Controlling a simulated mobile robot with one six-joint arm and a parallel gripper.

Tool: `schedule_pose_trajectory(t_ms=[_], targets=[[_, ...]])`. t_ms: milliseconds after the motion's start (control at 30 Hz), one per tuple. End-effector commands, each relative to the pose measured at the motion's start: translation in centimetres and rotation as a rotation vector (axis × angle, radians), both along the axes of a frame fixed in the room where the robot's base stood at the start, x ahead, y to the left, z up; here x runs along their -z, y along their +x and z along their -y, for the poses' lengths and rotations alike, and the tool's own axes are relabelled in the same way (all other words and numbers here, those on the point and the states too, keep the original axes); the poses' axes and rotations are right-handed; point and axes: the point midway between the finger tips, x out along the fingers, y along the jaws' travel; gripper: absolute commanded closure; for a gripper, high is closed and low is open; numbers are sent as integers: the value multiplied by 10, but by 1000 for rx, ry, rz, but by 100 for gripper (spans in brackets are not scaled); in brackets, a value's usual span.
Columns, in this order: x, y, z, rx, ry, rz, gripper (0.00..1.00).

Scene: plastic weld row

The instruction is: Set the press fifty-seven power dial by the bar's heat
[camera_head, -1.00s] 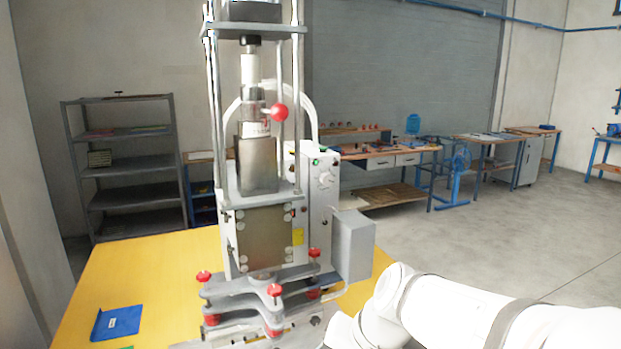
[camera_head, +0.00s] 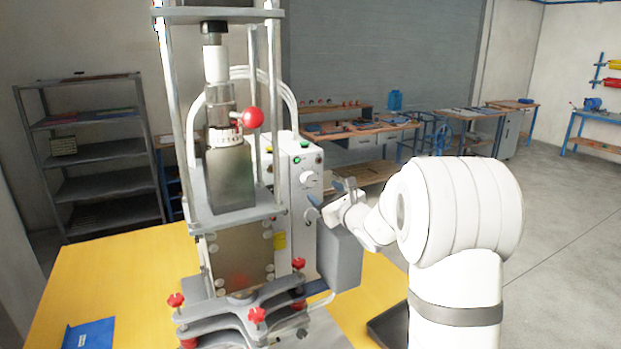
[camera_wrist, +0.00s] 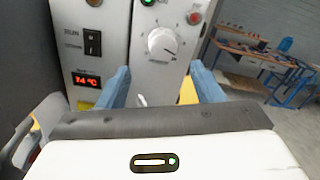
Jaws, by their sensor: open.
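The press (camera_head: 230,200) stands on a yellow table, its number not readable. Its white control box (camera_head: 296,160) carries an upper dial (camera_head: 307,177) and a lower knob (camera_head: 310,215). In the wrist view the upper dial (camera_wrist: 162,42) is a white knob with a printed scale; its setting is too small to read. The lower knob (camera_wrist: 142,100) is partly in view. A red display (camera_wrist: 87,80) seems to read 74 °C. A faint red glow shows low on the press's metal plate (camera_head: 240,255). My gripper (camera_head: 327,193) is open and empty before the box; its fingers (camera_wrist: 162,80) point at the panel below the upper dial.
A black rocker switch (camera_wrist: 92,42), a green button (camera_wrist: 148,3) and a red button (camera_wrist: 194,17) sit around the dial. A grey box (camera_head: 340,258) juts out below my gripper. Red-knobbed clamps (camera_head: 257,315) stand at the press's foot.

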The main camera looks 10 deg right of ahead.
Motion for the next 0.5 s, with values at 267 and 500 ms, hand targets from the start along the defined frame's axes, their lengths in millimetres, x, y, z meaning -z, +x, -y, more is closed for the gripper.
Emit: schedule_pose_trajectory(t_ms=[267,500], targets=[[-2,34,-7,13,18,-1,40],[-1,66,-18,11,16,-1,40]])
